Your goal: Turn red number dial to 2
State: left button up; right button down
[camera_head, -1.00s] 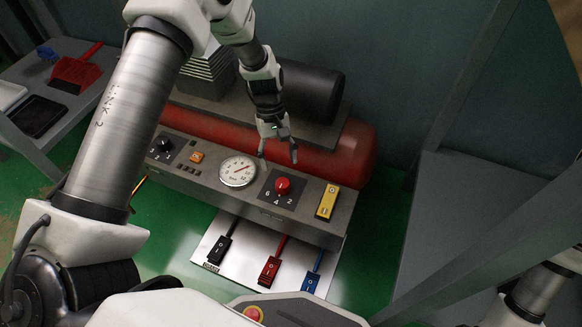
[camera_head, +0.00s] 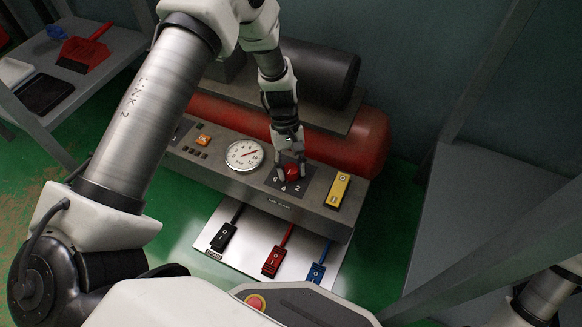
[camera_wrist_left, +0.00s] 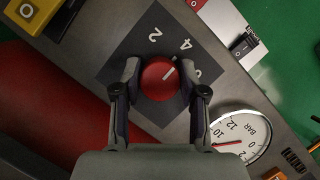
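The red number dial (camera_head: 291,173) sits on a dark plate with numbers on the grey panel. It also shows in the left wrist view (camera_wrist_left: 160,79), where its white mark points roughly toward the 4. My left gripper (camera_head: 291,172) is down at the dial, with one finger on each side of it. In the left wrist view, the fingertips (camera_wrist_left: 161,80) lie very close to the dial's edges; I cannot tell whether they press on it. The 2 and 4 are readable there, and the 6 is partly hidden by a finger. My right gripper is not in view.
A round gauge (camera_head: 245,155) is left of the dial and a yellow switch (camera_head: 338,190) is right of it. Black (camera_head: 223,236), red (camera_head: 273,260) and blue (camera_head: 316,272) switches lie on the plate below. A red tank (camera_head: 372,150) is behind the panel.

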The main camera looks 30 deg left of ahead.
pick_arm(q)
jog(key=shift+s+r+n+p, duration=0.1)
jog(key=shift+r+n+p, duration=0.1)
jog(key=shift+n+p, duration=0.6)
jog(key=n+h+p, duration=0.1)
jog(key=p, duration=0.2)
jog(key=shift+n+t, duration=0.3)
jog(key=shift+t, duration=0.1)
jog(key=shift+n+t+p, duration=0.3)
jog(key=shift+n+p, duration=0.1)
jog(key=shift+n, duration=0.4)
jog(key=shift+f+n, duration=0.15)
jog(key=shift+n, duration=0.35)
jog(key=shift+f+n+t+h, duration=0.15)
jog(key=shift+n+t+h, duration=0.15)
jog(key=shift+n+t, duration=0.35)
jog(key=shift+n+t+b, duration=0.35)
jog(key=shift+n+b, duration=0.8)
jog(key=shift+n, duration=0.3)
